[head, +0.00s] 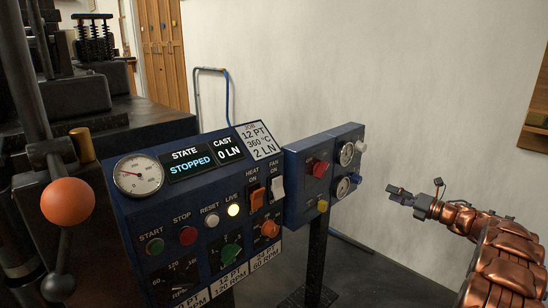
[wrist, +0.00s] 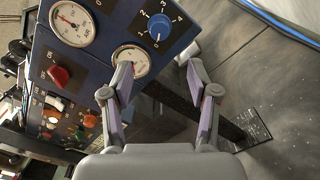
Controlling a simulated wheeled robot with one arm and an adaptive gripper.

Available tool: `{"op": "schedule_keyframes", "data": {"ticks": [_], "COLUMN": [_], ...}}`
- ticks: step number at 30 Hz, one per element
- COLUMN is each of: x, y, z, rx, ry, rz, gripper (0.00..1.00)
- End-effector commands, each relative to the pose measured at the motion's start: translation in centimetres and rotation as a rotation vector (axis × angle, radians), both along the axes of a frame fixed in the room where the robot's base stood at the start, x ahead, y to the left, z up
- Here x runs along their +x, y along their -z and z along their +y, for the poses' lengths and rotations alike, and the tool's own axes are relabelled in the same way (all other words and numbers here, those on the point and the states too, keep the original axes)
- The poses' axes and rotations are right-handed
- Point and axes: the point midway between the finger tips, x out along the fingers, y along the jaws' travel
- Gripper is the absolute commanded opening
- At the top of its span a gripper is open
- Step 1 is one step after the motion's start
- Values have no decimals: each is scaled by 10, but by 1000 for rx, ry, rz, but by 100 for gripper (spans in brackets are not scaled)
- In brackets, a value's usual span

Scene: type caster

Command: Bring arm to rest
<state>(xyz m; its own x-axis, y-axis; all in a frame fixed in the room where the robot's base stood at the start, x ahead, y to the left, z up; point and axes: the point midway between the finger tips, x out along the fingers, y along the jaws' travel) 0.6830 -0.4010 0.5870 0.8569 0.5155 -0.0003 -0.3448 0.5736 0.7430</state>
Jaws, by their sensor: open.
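My gripper (head: 401,194) is at the right of the head view, at the end of my copper-coloured arm, pointing left. It is in the air to the right of the small blue panel, apart from it as far as I can see. In the wrist view my gripper (wrist: 165,98) has its two fingers spread, with nothing between them. Behind the fingers that view shows the small blue panel's gauges and a blue knob (wrist: 159,27).
The main control panel (head: 122,212) reads STOPPED and 0 LN; its LIVE lamp (head: 233,210) glows. The small blue panel (head: 296,188) has a red knob (head: 320,168) and gauges. An orange ball lever (head: 68,201) is at left. Bare wall (head: 420,90) lies behind my gripper.

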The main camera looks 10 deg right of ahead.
Motion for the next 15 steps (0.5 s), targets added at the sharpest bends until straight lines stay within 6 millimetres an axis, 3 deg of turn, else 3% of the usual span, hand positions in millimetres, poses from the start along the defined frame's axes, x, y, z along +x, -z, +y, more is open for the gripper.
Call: {"op": "schedule_keyframes", "data": {"ticks": [5, 15], "x": [15, 70], "y": [-37, -189], "z": [3, 14], "rx": [27, 260], "ry": [55, 364], "rz": [10, 88], "gripper": [60, 60]}}
